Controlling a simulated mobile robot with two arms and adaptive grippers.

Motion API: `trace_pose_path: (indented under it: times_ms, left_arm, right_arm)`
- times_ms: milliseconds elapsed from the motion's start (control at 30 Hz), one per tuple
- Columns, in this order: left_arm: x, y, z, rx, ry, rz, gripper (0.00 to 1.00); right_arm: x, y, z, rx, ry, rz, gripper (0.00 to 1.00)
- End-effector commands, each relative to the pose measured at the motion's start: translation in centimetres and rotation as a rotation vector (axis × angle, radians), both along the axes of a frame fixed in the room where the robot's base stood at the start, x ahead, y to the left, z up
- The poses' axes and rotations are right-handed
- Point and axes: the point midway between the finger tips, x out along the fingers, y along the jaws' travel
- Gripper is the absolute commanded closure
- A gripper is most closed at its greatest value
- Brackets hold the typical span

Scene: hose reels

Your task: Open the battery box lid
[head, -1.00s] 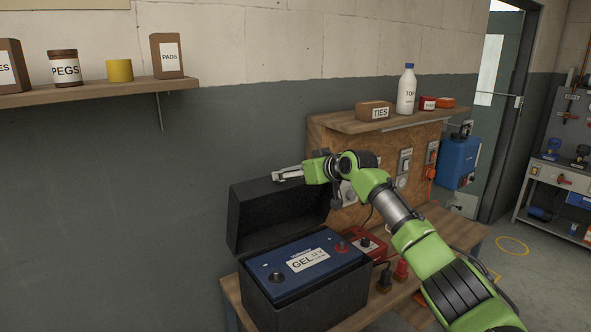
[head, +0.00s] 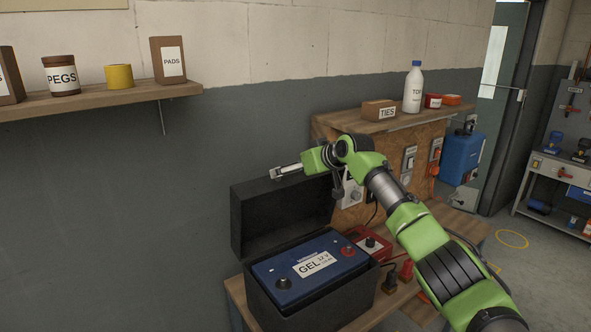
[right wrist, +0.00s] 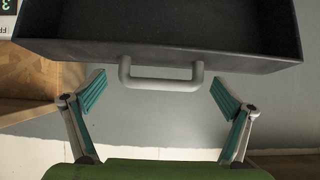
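The black battery box (head: 335,302) stands on the wooden bench with its lid (head: 285,218) swung up, roughly upright at the back near the wall. A blue battery labelled GEL 12 V (head: 318,266) sits exposed in the box. My right gripper (head: 274,173) is at the top edge of the raised lid. In the right wrist view, its two fingers (right wrist: 158,78) are spread wide, one on each side of the grey lid handle (right wrist: 160,82), with gaps between fingers and handle. The lid's hollow inside (right wrist: 160,28) fills the top of that view. My left gripper is not in view.
A red device (head: 369,244) and cable clamps (head: 406,270) lie right of the box. A wooden panel (head: 372,206) with sockets and a top shelf (head: 364,124) stands behind. A wall shelf (head: 98,99) holds jars and boxes at left. The wall behind the lid is close.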

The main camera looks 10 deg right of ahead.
Motion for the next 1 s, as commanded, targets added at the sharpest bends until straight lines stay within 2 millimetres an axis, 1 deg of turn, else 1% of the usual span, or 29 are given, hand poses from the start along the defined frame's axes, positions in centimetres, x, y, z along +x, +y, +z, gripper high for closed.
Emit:
trace_pose_path:
  times_ms: [267, 467, 667, 1000]
  left_arm:
    - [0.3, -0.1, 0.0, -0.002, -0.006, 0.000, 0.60]
    - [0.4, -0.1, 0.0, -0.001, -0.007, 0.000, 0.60]
    - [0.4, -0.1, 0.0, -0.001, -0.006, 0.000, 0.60]
    - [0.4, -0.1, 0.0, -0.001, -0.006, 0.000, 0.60]
  right_arm:
    - [0.0, 0.1, -0.3, 0.000, 0.004, 0.000, 0.04]
    - [-0.7, -0.3, 0.0, -0.001, 0.003, 0.001, 0.04]
    - [-2.6, -1.0, 1.2, -0.003, 0.001, 0.000, 0.04]
    - [-7.2, -2.7, 4.1, -0.003, -0.001, -0.001, 0.04]
